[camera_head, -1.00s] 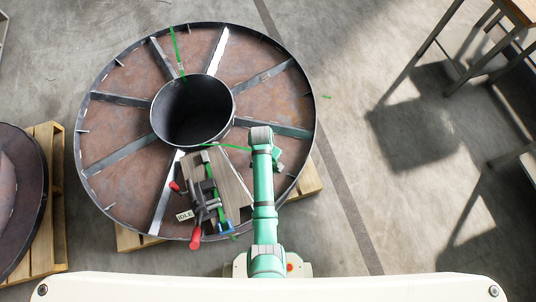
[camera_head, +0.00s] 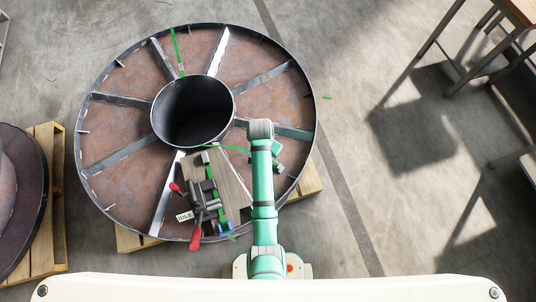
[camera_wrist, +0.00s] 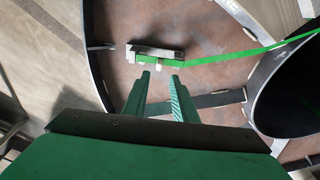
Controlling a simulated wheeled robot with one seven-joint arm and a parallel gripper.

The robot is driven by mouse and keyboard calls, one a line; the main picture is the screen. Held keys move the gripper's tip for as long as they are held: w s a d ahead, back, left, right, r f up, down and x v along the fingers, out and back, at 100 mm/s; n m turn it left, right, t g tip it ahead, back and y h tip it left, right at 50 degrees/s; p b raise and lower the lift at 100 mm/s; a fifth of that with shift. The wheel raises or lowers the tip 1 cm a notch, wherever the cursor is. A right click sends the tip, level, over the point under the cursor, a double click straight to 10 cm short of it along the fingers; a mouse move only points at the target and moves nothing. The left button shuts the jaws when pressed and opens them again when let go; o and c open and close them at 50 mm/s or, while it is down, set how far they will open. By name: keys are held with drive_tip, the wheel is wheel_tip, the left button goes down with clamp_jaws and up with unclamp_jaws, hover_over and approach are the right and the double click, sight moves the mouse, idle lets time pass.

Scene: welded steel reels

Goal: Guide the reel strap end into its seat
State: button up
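The reel (camera_head: 120,122) is a round rust-brown steel disc with radial bars and a dark central hub tube (camera_head: 185,140). A green strap (camera_head: 235,149) runs from the hub toward my arm; in the wrist view the strap (camera_wrist: 245,52) reaches a small grey metal block (camera_wrist: 165,52). Its green end lies along the block's near side; whether it is inside the block I cannot tell. My gripper (camera_wrist: 160,76) has its two fingers apart, with nothing between them, short of the block. In the head view my arm mostly hides the gripper.
A second reel (camera_head: 15,190) lies at left.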

wheel_tip(320, 180, up, 4)
drive_tip(key=s+n+t, duration=0.4)
drive_tip(key=s+t, duration=0.3)
drive_tip(key=s, duration=0.9)
drive_tip(key=s+r+n+t, duration=0.1)
drive_tip(key=s+r+t, duration=0.1)
drive_tip(key=s+r, duration=0.2)
drive_tip(key=s+r+n+t, duration=0.1)
drive_tip(key=s+r, duration=0.4)
drive_tip(key=r, duration=0.6)
drive_tip(key=s+r+t+y, duration=0.1)
drive_tip(key=s+r+t, duration=0.3)
drive_tip(key=r, duration=0.4)
drive_tip(key=shift+s+d+n, duration=0.2)
drive_tip(key=shift+s+n, duration=0.2)
drive_tip(key=shift+s, duration=0.05)
drive_tip(key=shift+a+r, duration=0.1)
